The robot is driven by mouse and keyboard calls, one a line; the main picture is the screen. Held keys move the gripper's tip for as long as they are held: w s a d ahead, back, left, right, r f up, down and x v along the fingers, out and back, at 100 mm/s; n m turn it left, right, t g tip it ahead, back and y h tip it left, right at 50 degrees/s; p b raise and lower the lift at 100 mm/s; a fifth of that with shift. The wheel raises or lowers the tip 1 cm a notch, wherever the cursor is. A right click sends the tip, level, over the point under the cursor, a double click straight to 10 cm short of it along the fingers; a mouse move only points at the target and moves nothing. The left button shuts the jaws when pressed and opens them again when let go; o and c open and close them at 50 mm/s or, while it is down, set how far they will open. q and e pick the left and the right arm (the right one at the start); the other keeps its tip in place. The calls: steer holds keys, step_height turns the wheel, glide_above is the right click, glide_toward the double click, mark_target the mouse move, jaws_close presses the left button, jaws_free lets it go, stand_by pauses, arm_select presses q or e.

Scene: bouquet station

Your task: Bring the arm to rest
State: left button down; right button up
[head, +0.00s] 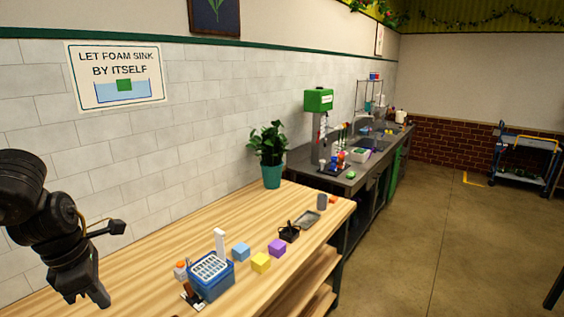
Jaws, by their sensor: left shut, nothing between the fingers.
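My left arm comes in at the left edge, and its black gripper (88,297) points down over the left end of the wooden table (145,262). The gripper is shut and holds nothing. It hangs to the left of a blue box with a white grid top (210,277), apart from it. My right gripper is not in view.
Blue (241,252), yellow (261,262) and purple (277,248) blocks stand on the table. A small black item (289,233), a grey tray (307,219) and a potted plant (271,160) are farther back. A dark sink counter (325,160) lies beyond.

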arm_select(q)
steer(key=s+a+f+n+t, duration=0.3)
steer(key=f+n+t, duration=0.2)
steer(key=f+n, duration=0.5)
steer(key=s+a+f+n+t, duration=0.2)
steer(key=a+f+n+t, duration=0.15)
steer(key=f+n, duration=0.7)
steer(key=s+d+f+n+g+y, duration=0.1)
steer(key=s+d+f+n+g, duration=0.3)
steer(key=s+d+n, duration=0.65)
steer(key=s+d+f+n+g, duration=0.2)
steer(key=s+d+f+n, duration=0.4)
steer(key=n, duration=0.8)
step_height(320, 180, down, 39)
steer(key=s+d+g+b, duration=0.2)
steer(key=b, duration=1.1)
steer(key=s+a+f+b, duration=0.1)
steer(key=s+f+b, duration=0.3)
steer(key=s+f, duration=0.3)
steer(key=s+a+f+b, duration=0.2)
steer(key=s+f+b, duration=0.3)
steer(key=f, duration=1.2)
steer(key=s, duration=0.3)
steer(key=shift+s+m+g, duration=0.3)
steer(key=shift+g, duration=0.05)
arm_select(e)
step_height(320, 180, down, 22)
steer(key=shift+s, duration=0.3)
